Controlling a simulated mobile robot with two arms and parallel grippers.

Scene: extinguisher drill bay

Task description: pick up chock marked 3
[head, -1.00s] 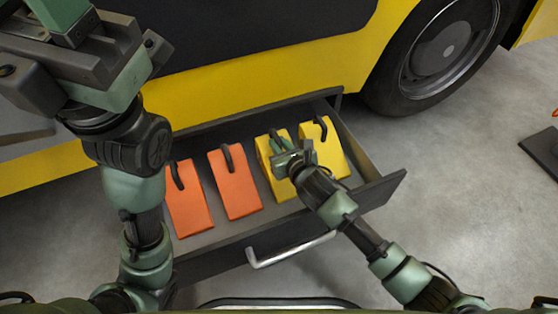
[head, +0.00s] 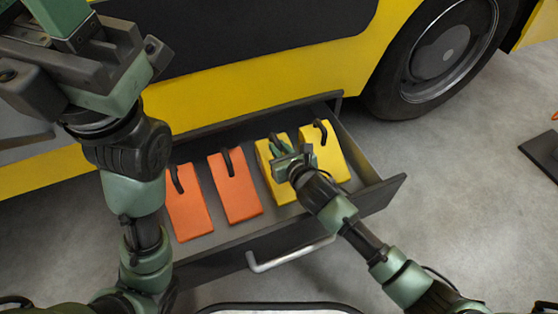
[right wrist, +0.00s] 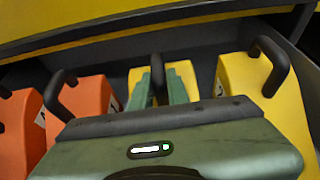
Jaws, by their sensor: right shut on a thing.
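Two orange chocks (head: 189,212) (head: 238,195) and two yellow chocks lie side by side in an open drawer (head: 215,257), each with a black loop handle. My right gripper (head: 286,150) is shut on the handle of the left yellow chock (head: 284,190). In the right wrist view its fingers (right wrist: 158,84) stand either side of that black handle, with the yellow chock (right wrist: 188,76) behind. The right yellow chock (head: 331,158) is untouched.
The drawer sits under a yellow vehicle (head: 260,85), with a silver pull bar (head: 290,256) in front. A large wheel (head: 440,55) stands to the right. A dark flat object (head: 545,152) lies on the grey floor at the far right. Open floor lies between.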

